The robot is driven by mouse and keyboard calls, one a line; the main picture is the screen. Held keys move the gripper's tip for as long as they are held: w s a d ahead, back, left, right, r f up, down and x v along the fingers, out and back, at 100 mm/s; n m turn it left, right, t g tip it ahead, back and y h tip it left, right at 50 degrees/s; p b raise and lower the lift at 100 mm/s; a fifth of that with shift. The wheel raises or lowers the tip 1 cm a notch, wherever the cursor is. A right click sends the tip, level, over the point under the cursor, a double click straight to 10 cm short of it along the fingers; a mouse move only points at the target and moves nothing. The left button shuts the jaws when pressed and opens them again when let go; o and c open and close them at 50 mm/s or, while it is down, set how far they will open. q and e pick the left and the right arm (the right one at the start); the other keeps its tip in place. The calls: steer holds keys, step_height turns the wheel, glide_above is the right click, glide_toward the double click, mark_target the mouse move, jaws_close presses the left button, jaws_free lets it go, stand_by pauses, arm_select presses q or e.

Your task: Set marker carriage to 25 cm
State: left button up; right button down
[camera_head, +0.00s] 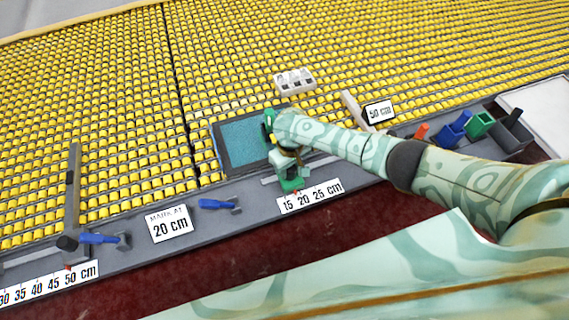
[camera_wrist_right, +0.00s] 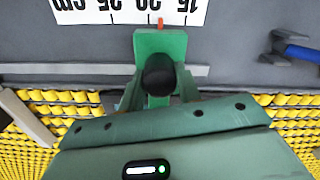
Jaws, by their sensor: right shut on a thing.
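The marker carriage (camera_head: 291,184) is a green block on the rail of the grey bench, with a small red pointer at its front. In the right wrist view the carriage (camera_wrist_right: 160,43) has a dark round knob (camera_wrist_right: 158,75). My right gripper (camera_head: 287,160) is shut on the carriage; it also shows in the right wrist view (camera_wrist_right: 158,92). The white scale (camera_head: 310,197) reads 15, 20, 25 cm. In the wrist view the scale (camera_wrist_right: 130,12) is upside down, and the pointer (camera_wrist_right: 160,23) stands near 20, slightly toward 15. My left gripper is not in view.
A blue-handled tool (camera_head: 217,204) lies left of the scale. A second slide with a 50 cm scale (camera_head: 60,281) is far left. A dark-framed teal panel (camera_head: 243,141) lies behind the carriage.

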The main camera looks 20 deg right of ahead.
steer(key=d, duration=0.2)
steer(key=d+p, duration=0.1)
steer(key=d, duration=0.1)
steer(key=d+p, duration=0.1)
steer(key=d, duration=0.1)
steer(key=shift+w+d+r, duration=0.15)
steer(key=shift+w+r, duration=0.05)
steer(key=shift+w, duration=0.15)
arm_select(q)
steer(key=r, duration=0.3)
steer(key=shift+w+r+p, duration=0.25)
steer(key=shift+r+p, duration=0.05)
arm_select(e)
steer(key=shift+d, duration=0.4)
steer(key=c, duration=1.2)
jaws_free()
steer(key=shift+o, duration=1)
steer(key=shift+s+d+f, duration=0.1)
steer(key=shift+s+f, duration=0.05)
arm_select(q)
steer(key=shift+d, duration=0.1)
